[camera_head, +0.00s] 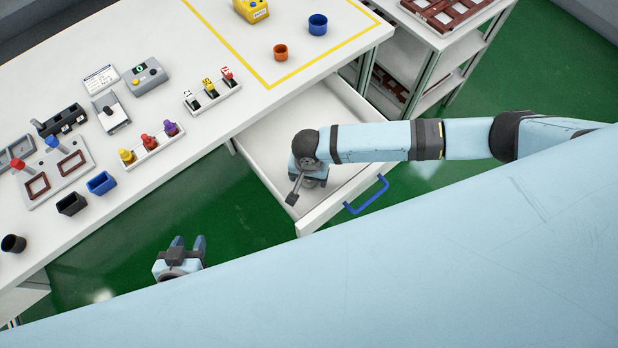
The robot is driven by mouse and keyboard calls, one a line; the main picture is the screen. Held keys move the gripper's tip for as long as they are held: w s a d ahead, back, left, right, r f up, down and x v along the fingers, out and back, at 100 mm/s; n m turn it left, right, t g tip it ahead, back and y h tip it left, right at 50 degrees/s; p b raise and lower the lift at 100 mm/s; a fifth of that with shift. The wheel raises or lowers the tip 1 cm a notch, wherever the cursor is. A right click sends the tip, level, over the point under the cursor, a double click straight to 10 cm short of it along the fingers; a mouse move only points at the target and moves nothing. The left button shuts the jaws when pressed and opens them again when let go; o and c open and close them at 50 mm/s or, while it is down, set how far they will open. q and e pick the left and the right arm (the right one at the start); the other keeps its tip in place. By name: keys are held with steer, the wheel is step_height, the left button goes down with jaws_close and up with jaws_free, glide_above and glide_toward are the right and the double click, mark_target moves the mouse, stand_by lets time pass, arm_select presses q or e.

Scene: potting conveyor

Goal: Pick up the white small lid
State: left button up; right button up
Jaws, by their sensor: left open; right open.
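I cannot make out a white small lid in the head view; part of the drawer is hidden by my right arm. The white drawer (262,138) under the table is pulled open, with a blue handle (367,195) on its front. My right gripper (294,190) is over the drawer, near its left side and front; it is open and I see nothing held in it. My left gripper (188,243) is open and empty, in front of the table above the green floor, left of the drawer.
The white table (215,150) holds small racks with coloured pieces, an orange cup (280,52), a blue cup (318,25), a yellow box (251,10) and dark and blue bins (101,183). A shelf unit (440,42) with brown trays stands at the upper right.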

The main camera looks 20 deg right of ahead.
steer(key=shift+f, duration=0.25)
steer(key=c, duration=1)
steer(key=shift+r, duration=0.1)
